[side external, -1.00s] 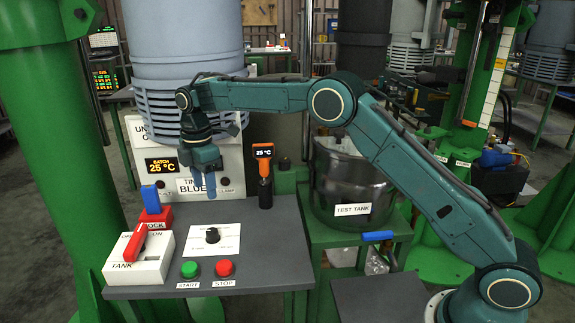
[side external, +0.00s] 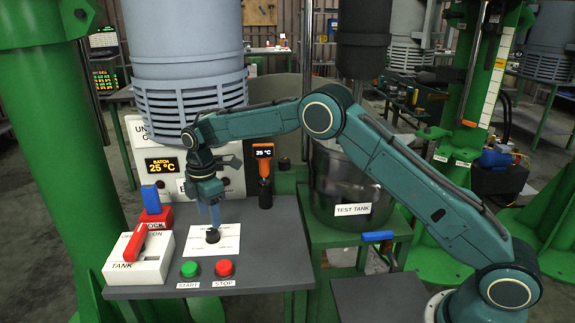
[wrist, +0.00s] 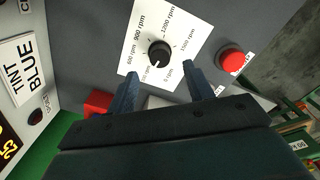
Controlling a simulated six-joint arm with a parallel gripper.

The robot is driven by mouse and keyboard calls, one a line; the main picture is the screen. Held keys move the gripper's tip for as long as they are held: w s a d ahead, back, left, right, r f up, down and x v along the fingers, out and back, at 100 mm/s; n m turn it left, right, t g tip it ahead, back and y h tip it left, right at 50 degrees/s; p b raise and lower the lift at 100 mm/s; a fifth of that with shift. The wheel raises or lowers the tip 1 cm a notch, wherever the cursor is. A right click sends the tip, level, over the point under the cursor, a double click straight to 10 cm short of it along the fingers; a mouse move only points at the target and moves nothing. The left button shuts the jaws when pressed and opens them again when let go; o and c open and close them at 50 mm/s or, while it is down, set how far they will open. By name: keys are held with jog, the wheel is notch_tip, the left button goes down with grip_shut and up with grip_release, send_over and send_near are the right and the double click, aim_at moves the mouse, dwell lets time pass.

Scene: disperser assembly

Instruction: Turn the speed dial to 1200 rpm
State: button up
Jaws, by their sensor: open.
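The speed dial (side external: 212,236) is a black round knob on a white scale plate (side external: 228,243) on the grey console. In the wrist view the knob (wrist: 159,53) sits amid printed rpm labels, with 900 rpm and 1200 rpm on its far side. A small pale mark shows on the knob's near side, towards the low-speed labels; its exact reading is too small to tell. My gripper (side external: 214,224) points down just above the dial. In the wrist view my gripper (wrist: 160,72) is open, its two blue fingers apart, with the knob ahead between their tips.
The green START button (side external: 189,269) and red STOP button (side external: 224,268) are in front of the dial. The red-handled TANK switch (side external: 134,243) and red lock block (side external: 157,216) with a blue top stand left. An orange-topped thermometer (side external: 264,175) stands behind right.

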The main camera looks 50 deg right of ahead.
aim_at(212, 231)
jog(key=shift+f, duration=2.65)
jog(key=shift+c, duration=0.4)
jog(key=c, duration=0.9)
